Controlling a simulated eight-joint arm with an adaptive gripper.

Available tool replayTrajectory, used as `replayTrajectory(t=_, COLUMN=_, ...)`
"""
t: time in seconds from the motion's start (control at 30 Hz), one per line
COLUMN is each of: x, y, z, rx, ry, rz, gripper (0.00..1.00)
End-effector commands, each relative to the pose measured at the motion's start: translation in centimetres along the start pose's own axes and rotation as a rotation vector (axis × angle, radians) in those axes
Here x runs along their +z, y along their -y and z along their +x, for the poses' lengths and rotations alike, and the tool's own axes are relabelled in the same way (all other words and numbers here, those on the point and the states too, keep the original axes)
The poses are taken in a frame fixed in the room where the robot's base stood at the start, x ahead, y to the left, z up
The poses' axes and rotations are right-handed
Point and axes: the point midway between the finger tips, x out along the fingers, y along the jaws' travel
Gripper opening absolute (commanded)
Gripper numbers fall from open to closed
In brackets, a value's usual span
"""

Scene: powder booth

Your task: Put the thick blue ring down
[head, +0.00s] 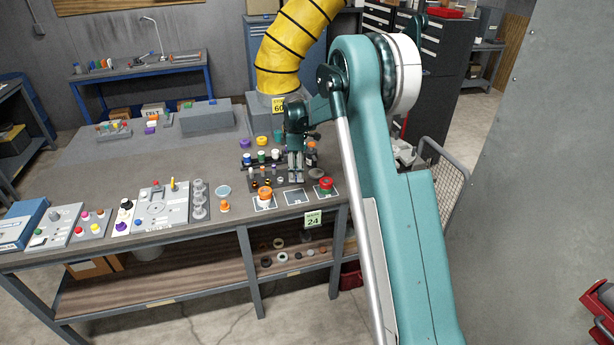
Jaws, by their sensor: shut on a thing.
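My gripper (296,174) points down over the front right part of the grey workbench, just behind a white-edged square pad (296,198). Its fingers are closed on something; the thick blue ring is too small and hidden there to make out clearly. The middle pad looks bare. The pad to its left (258,207) bears an orange piece (265,195). I cannot tell whether the held thing touches the bench.
A rack with several small coloured pieces (262,157) stands close behind and left of my gripper. An orange piece (225,206) and a pale blue dish (223,190) stand further left.

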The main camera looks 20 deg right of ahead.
Motion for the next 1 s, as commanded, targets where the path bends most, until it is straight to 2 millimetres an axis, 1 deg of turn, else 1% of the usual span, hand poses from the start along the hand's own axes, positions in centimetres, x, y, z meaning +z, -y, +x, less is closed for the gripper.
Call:
replayTrajectory(t=0.17, x=2.3, y=-0.8, z=-1.5, rx=0.000, ry=0.000, rz=0.000, gripper=0.19)
replayTrajectory(t=0.5, x=9.7, y=-3.0, z=-6.2, rx=0.000, ry=0.000, rz=-0.012, gripper=0.19)
replayTrajectory(t=0.6, x=11.4, y=-3.4, z=-7.3, rx=0.000, ry=0.000, rz=-0.017, gripper=0.19)
replayTrajectory(t=0.7, x=12.5, y=-3.6, z=-8.0, rx=0.000, ry=0.000, rz=-0.019, gripper=0.19)
replayTrajectory(t=0.77, x=12.8, y=-3.7, z=-8.2, rx=0.000, ry=0.000, rz=-0.021, gripper=0.19)
replayTrajectory(t=1.0, x=13.0, y=-3.7, z=-8.3, rx=0.000, ry=0.000, rz=-0.023, gripper=0.19)
